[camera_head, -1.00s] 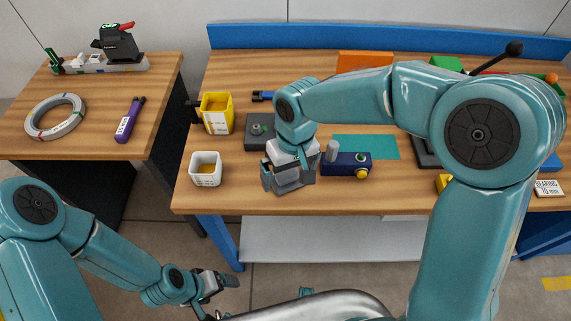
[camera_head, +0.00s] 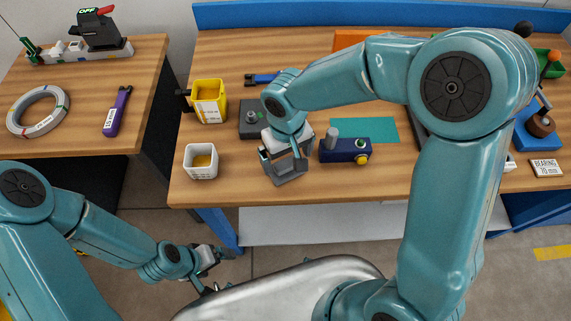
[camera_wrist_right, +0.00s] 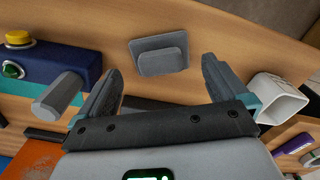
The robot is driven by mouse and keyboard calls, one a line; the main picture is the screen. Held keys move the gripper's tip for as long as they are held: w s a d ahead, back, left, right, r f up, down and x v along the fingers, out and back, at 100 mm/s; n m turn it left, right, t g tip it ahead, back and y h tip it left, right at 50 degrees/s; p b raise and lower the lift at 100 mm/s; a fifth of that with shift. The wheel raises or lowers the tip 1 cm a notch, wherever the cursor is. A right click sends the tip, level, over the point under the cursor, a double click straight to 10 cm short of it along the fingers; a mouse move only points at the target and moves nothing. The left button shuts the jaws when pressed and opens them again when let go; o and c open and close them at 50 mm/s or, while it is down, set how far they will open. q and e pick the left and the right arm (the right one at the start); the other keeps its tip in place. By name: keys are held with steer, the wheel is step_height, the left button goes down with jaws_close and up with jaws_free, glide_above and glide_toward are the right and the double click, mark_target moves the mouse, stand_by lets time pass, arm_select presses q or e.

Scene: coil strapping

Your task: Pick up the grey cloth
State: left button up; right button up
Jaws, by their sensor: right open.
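The grey cloth (camera_wrist_right: 160,56) lies on the wooden bench as a flat grey sheet with a raised folded part on top. In the right wrist view it sits ahead of my right gripper (camera_wrist_right: 160,75), whose two fingers are spread wide with nothing between them. In the head view the right gripper (camera_head: 284,162) hangs over the cloth (camera_head: 291,177) and hides part of it. The height gap is hard to judge. My left gripper (camera_head: 218,262) is low at the left, over the floor in front of the bench and away from the cloth; its jaw opening is unclear.
A dark grey block (camera_head: 251,120) sits behind the gripper. Bare bench lies in front.

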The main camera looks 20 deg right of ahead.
mark_target(287, 165)
steer(key=shift+s+a+f, duration=0.1)
steer(key=shift+a+f, duration=0.05)
steer(key=shift+f, duration=0.5)
steer(key=f, duration=0.3)
steer(key=f+p, duration=0.1)
steer(key=shift+w+f, duration=0.15)
steer(key=shift+w, duration=0.15)
steer(key=shift+s, duration=0.15)
steer(key=c, duration=1.1)
steer(key=shift+r, duration=0.2)
